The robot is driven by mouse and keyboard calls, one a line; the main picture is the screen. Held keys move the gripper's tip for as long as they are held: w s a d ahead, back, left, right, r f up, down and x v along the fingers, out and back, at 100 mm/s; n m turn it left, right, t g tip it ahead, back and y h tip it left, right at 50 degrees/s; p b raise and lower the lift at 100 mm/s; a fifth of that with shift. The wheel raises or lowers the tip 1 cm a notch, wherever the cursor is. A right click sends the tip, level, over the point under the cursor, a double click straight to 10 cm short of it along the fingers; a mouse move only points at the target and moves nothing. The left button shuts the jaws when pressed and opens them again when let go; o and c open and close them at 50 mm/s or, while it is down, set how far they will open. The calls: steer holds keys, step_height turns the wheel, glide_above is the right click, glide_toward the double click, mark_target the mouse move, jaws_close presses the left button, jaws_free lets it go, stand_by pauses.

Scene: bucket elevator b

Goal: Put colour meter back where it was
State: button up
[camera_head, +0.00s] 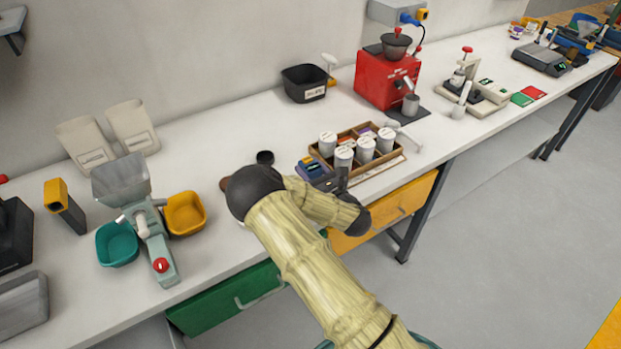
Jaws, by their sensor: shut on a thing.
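My yellow arm reaches over the bench front from below, with a black elbow and a black wrist. My gripper (342,180) is small and dark in this view, at the front left edge of the wooden tray. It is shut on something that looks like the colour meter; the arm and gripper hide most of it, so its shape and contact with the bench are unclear. A dark blue device with a small panel (314,170) shows just left of the gripper; I cannot tell whether it is part of the held thing.
The wooden tray (398,160) holds several white-lidded jars close by my gripper. A red grinder (385,80) and black bin (304,84) stand behind. A small dark cup (265,157) is near my elbow. A grey machine with teal (117,246) and yellow (185,213) bowls stands left.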

steer(key=shift+f, duration=1.8)
steer(key=shift+f, duration=0.1)
steer(key=shift+f, duration=0.1)
steer(key=o, duration=1.4)
